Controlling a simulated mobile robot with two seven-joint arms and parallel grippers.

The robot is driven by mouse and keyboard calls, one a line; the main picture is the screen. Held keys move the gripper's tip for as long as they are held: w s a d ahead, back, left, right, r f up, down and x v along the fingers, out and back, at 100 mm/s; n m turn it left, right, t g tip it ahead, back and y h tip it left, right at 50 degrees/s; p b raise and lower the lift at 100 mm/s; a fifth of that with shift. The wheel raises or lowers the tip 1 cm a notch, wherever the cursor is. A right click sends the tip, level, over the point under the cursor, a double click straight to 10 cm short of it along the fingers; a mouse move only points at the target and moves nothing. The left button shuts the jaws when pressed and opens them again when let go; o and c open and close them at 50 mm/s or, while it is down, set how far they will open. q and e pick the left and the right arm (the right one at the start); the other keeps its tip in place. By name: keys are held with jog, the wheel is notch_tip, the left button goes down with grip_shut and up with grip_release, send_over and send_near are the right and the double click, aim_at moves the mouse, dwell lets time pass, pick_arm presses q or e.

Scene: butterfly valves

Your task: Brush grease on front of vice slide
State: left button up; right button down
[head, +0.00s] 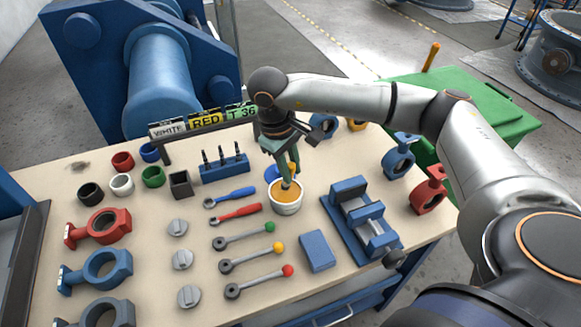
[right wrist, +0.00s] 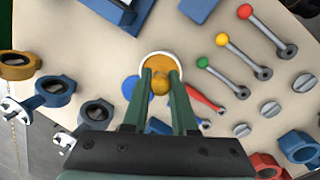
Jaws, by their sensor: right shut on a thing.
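The blue vice (head: 350,198) with grey metal slide bars (head: 375,228) stands on the right part of the bench. A white pot (head: 287,207) of orange-yellow grease (head: 285,194) stands left of it. My right gripper (head: 289,172) points down over the pot and is shut on a brush (head: 287,183). In the right wrist view, the brush's rounded end (right wrist: 160,84) shows between the green fingers. The brush's lower end is at the grease; its bristles are hidden. The pot (right wrist: 175,58) also shows there. My left gripper is not in view.
Valve bodies (head: 428,192) line the bench's right edge. A sign rail (head: 205,122) stands behind.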

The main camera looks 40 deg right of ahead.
jog(key=shift+f+b, duration=0.65)
dwell(1.7)
jog(key=shift+r, duration=0.1)
jog(key=shift+r+p, duration=2.3)
jog(key=shift+r, duration=1.2)
jog(key=shift+s+a, duration=0.1)
jog(key=shift+a, duration=0.25)
jog(key=s+a+m, duration=0.2)
jog(key=s+a, duration=0.5)
jog(key=a, duration=0.1)
jog(key=shift+a+r+m, duration=0.2)
jog(key=shift+m, duration=0.1)
